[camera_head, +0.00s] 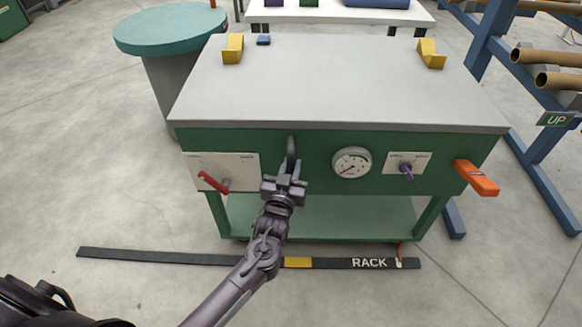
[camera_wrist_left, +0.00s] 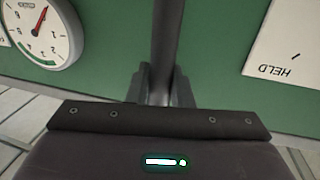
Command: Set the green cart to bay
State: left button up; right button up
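The green cart (camera_head: 350,215) has a grey top and stands in front of me, its front toward me. A dark upright bar-like handle (camera_head: 291,150) is at the middle of its front panel; it also shows in the left wrist view (camera_wrist_left: 163,45). My left gripper (camera_head: 287,178) is at this handle, with its fingers on both sides of the bar, seemingly closed on it. On the floor at the cart's front lies a black strip (camera_head: 190,258) with a yellow section and the word RACK. A small orange pointer (camera_head: 400,248) hangs over the strip beside RACK. My right gripper is not in view.
The cart front carries a red lever (camera_head: 213,182), a gauge (camera_head: 352,162), a purple knob (camera_head: 407,170) and an orange handle (camera_head: 477,178). A round teal-topped table (camera_head: 168,28) stands behind left. A blue rack (camera_head: 545,100) with tubes stands close at right. The left floor is clear.

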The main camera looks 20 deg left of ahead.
aim_at(229, 152)
pick_arm(q)
jog(key=shift+a, duration=0.1)
grip_shut()
